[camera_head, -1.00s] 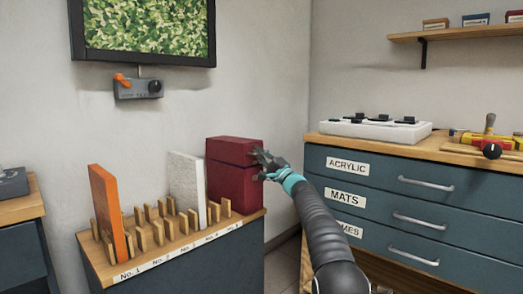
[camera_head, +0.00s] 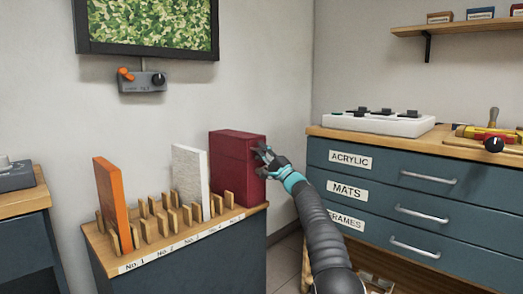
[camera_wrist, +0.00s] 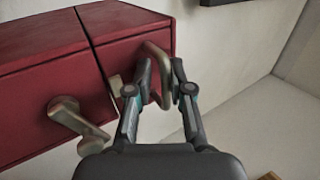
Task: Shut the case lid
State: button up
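The case (camera_head: 234,168) is a dark red box standing at the right end of the slotted rack. The wrist view shows two red parts, a larger one (camera_wrist: 45,95) and a narrower one (camera_wrist: 125,22), with a thin dark seam between them. A metal loop handle (camera_wrist: 161,72) sticks out from the narrower part, and a metal lever latch (camera_wrist: 75,120) sits on the larger one. My gripper (camera_head: 264,157) is at the case's right side. In the wrist view my gripper's fingers (camera_wrist: 162,82) are close together on either side of the handle's bar and appear to hold it.
The rack (camera_head: 160,252) has several wooden pegs, an orange board (camera_head: 110,203) and a white board (camera_head: 189,180). A wall screen (camera_head: 150,25) hangs above left.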

jog(key=shift+d, duration=0.15)
jog(key=shift+f, duration=0.1)
jog(key=v, duration=1.1)
jog(key=shift+s+d, duration=0.2)
jog(key=shift+s, duration=0.15)
jog(key=shift+f, duration=0.1)
